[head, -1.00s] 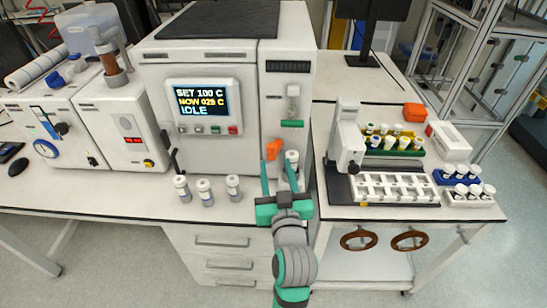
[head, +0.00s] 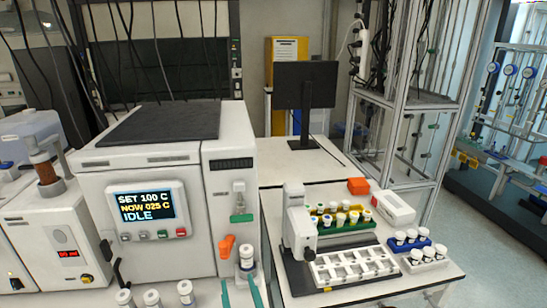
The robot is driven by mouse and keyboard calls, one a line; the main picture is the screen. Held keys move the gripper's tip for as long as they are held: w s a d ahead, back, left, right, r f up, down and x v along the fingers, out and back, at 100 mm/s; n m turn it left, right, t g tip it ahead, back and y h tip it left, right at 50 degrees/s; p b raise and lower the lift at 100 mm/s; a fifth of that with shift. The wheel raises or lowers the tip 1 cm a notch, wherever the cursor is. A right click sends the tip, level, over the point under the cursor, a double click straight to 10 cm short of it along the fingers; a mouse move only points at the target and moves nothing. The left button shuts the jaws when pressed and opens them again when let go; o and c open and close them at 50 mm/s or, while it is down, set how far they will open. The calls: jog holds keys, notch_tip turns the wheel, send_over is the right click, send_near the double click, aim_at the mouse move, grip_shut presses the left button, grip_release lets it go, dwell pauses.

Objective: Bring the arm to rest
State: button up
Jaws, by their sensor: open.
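My gripper (head: 241,291) shows at the bottom edge of the head view, only its two teal fingers in the picture. The fingers stand apart with nothing seen held between them. A capped vial (head: 246,257) stands just beyond the fingertips at the right front of the white reactor (head: 165,240). Whether the fingers touch that vial cannot be told. The rest of my arm is out of the picture.
An orange lever (head: 227,246) and a green handle (head: 241,217) are on the reactor front. Several vials stand on the bench at lower left, one being this vial (head: 186,292). A white rack (head: 352,268) sits on the right bench. A monitor (head: 305,86) stands behind.

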jog(key=s+d+f+m+h, duration=0.15)
jog(key=s+d+f, duration=0.25)
jog(key=s+f, duration=0.4)
jog(key=s+d+f+m+h, duration=0.1)
jog(key=s+d+f+h, duration=0.2)
jog(key=s+d+f, duration=0.35)
jog(key=s+f, duration=0.2)
jog(key=s, duration=0.8)
jog(key=s+f+m+g+h, duration=0.1)
jog(key=s+f, duration=0.1)
jog(key=s, duration=0.9)
jog(key=shift+a, duration=0.4)
